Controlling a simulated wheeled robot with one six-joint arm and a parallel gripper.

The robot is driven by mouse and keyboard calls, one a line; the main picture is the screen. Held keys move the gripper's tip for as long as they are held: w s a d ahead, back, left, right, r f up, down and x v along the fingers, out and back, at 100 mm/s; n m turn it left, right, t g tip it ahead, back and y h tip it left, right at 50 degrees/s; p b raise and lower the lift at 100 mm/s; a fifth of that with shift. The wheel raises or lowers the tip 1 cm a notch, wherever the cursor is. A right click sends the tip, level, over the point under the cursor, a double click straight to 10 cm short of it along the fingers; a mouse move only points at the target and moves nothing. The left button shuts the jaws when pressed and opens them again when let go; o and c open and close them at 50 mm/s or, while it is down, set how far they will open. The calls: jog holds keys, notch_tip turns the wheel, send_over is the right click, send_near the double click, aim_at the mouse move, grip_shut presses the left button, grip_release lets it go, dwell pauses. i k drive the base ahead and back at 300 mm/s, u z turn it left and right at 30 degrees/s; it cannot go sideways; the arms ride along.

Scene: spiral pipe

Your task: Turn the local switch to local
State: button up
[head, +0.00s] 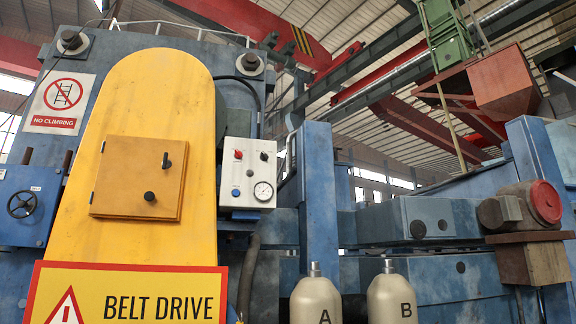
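A white control box (249,175) is mounted to the right of the yellow belt guard. Its face carries a red knob or button (238,154) at upper left, a black knob (264,156) at upper right, a small dark control (236,192) at lower left and a round gauge (263,191) at lower right. Small labels on the box are too small to read, so I cannot tell which control is the local switch or how it is set. My gripper is not in view.
The yellow guard (140,235) bears an orange hatch (138,178) with a black handle. A belt drive sign (125,295) and two bottles, A (316,300) and B (392,298), stand low in front. A blue handwheel box (22,204) is at left, a blue post (318,195) right of the control box.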

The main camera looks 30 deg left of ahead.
aim_at(264, 156)
jog(key=u, duration=0.25)
jog(key=i, duration=0.9)
jog(key=u, duration=1.2)
jog(key=i, duration=0.85)
jog(key=u, duration=0.8)
